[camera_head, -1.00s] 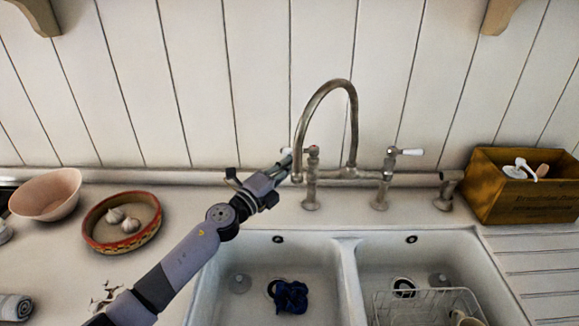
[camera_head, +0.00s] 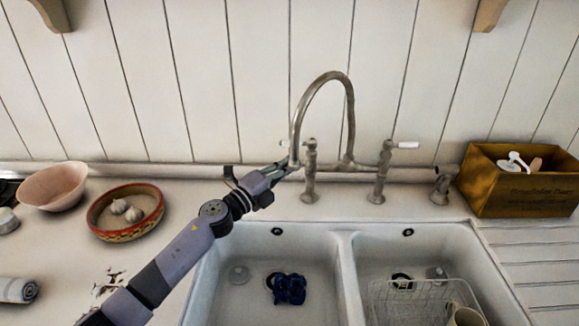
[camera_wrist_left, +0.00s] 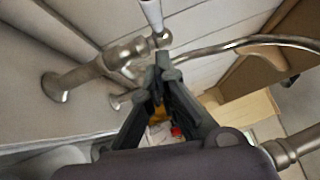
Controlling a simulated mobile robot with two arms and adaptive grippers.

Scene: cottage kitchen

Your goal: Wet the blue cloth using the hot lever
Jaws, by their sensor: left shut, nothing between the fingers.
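The blue cloth (camera_head: 289,289) lies crumpled on the floor of the left sink basin. The metal tap (camera_head: 350,100) has a tall curved spout and a lever on each side. The left lever (camera_head: 283,143) has a white handle pointing left; it also shows at the top of the left wrist view (camera_wrist_left: 152,14). No hot marking is legible. My left gripper (camera_head: 294,166) is shut and empty, just below this handle, close to the left valve and spout end. In the left wrist view its fingertips (camera_wrist_left: 163,66) are together below the handle. No water stream is visible. My right gripper is out of view.
The right lever (camera_head: 405,145) points right. A wire rack (camera_head: 400,300) stands in the right basin (camera_head: 430,245). A wooden box (camera_head: 515,197) stands right of the tap. A garlic bowl (camera_head: 105,230) and pink bowl (camera_head: 53,187) stand on the left counter.

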